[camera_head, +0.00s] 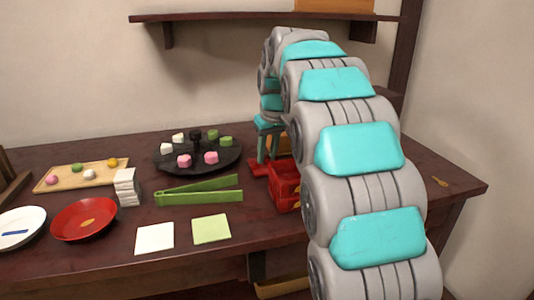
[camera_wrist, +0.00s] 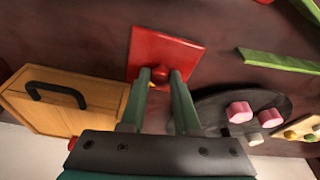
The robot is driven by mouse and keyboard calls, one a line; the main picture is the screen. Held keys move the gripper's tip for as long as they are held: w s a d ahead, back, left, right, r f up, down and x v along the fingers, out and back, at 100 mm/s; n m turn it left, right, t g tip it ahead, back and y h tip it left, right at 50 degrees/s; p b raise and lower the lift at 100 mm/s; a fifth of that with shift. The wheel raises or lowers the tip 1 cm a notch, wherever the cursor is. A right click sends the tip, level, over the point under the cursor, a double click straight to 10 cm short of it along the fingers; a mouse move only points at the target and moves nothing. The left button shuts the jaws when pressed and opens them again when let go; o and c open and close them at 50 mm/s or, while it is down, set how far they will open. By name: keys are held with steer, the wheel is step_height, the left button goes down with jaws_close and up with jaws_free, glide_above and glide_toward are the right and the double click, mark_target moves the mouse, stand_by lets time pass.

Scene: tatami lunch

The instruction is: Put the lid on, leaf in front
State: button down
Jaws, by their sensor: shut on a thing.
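My gripper (camera_head: 268,148) points down behind my arm in the head view. In the wrist view my gripper (camera_wrist: 160,80) is shut on the round red knob of a flat square red lid (camera_wrist: 165,46). The lid also shows in the head view (camera_head: 258,168), at the left of the open-sided red box (camera_head: 285,188). I cannot tell how high the lid is above the table. A small yellow patch shows beside the knob; I cannot tell whether it is the leaf. The box is partly hidden by my arm in the head view, and I cannot make it out in the wrist view.
Green tongs (camera_head: 200,191) lie left of the box. A round black tray (camera_head: 170,160) with sweets stands behind them. A wooden box with a black handle (camera_wrist: 60,100) is near the gripper. A red plate (camera_head: 83,219) and paper squares (camera_head: 154,238) lie further left.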

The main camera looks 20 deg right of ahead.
steer(key=c, duration=0.6)
jaws_free()
steer(key=shift+f, duration=0.1)
steer(key=shift+c, duration=0.2)
